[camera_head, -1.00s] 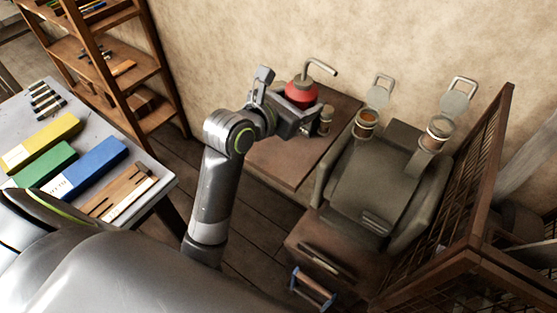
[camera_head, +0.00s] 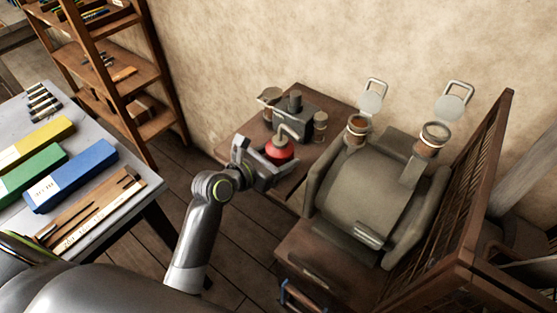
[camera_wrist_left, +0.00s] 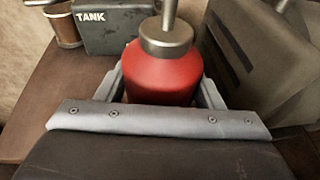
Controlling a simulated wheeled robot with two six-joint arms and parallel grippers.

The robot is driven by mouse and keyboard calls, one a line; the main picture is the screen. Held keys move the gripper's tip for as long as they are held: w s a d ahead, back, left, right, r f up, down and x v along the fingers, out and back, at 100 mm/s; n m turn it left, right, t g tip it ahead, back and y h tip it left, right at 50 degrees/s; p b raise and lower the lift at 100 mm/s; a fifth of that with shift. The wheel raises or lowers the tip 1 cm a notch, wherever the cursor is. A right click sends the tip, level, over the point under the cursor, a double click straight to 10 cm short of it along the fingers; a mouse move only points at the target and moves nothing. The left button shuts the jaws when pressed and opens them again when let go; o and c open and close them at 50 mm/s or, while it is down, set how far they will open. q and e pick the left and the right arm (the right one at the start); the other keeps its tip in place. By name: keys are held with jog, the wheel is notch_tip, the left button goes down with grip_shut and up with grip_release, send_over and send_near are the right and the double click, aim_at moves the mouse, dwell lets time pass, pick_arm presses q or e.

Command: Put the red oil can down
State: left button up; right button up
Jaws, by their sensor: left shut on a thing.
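The red oil can (camera_head: 280,151) has a grey metal cap and a bent spout. My left gripper (camera_head: 268,163) is shut on it, with one finger on each side of its body. In the left wrist view the can (camera_wrist_left: 163,75) stands upright between the fingers (camera_wrist_left: 163,92). It is over the front part of the small brown wooden table (camera_head: 327,92). Its base is hidden, so I cannot tell whether it touches the tabletop. My right gripper is not in view.
The grey machine (camera_head: 365,185) with two lidded jars is close on the right. The table's front left is bare.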

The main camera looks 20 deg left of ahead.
pick_arm(q)
jog(key=shift+f, duration=0.55)
jog(key=shift+f, duration=0.1)
jog(key=o, duration=1.1)
jog(key=shift+f, duration=0.1)
jog(key=shift+s+a+r, duration=0.1)
jog(key=shift+r, duration=0.1)
jog(key=v, duration=1.1)
jog(key=shift+s+a+r, duration=0.15)
jog(key=shift+s, duration=0.15)
